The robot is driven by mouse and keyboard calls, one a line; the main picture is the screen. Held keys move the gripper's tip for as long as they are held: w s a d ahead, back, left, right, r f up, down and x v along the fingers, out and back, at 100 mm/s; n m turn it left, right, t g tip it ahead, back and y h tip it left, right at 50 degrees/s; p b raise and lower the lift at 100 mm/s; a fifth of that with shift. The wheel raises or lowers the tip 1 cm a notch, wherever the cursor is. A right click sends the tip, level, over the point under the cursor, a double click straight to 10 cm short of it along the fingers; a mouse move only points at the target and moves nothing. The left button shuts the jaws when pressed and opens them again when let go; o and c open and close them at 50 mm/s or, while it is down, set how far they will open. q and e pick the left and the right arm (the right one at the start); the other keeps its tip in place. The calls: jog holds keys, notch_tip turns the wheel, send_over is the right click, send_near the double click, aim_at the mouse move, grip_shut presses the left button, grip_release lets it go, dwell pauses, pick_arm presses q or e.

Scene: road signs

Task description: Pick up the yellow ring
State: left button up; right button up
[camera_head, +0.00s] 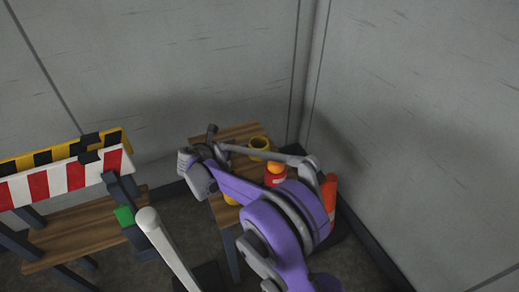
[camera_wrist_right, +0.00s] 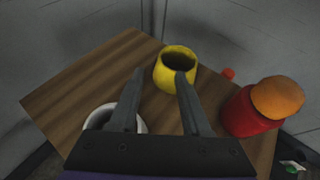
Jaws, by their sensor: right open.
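The yellow ring (camera_wrist_right: 164,74) stands on the wooden table (camera_wrist_right: 75,92) in the right wrist view, like a short hollow cylinder with a dark opening. It also shows in the head view (camera_head: 260,144) near the table's back. My right gripper (camera_wrist_right: 159,73) is open, with its two fingers pointing towards the ring. The right fingertip overlaps the ring's front wall in the picture; I cannot tell whether they touch. My left gripper is not in view.
A red container with an orange top (camera_wrist_right: 276,98) stands right of the ring. A white round rim (camera_wrist_right: 98,118) is partly hidden behind my right gripper. Grey walls meet behind the table. A striped barrier (camera_head: 70,178) stands left in the head view.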

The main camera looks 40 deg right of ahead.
aim_at(251, 140)
jog(key=x, duration=0.4)
jog(key=shift+d+f+b, duration=0.2)
jog(key=shift+f+b, duration=0.05)
jog(key=shift+b, duration=0.1)
jog(key=b+x, duration=0.1)
jog(key=x, duration=0.4)
jog(key=shift+a, duration=0.1)
grip_shut()
jog(key=shift+s, duration=0.1)
dwell(0.7)
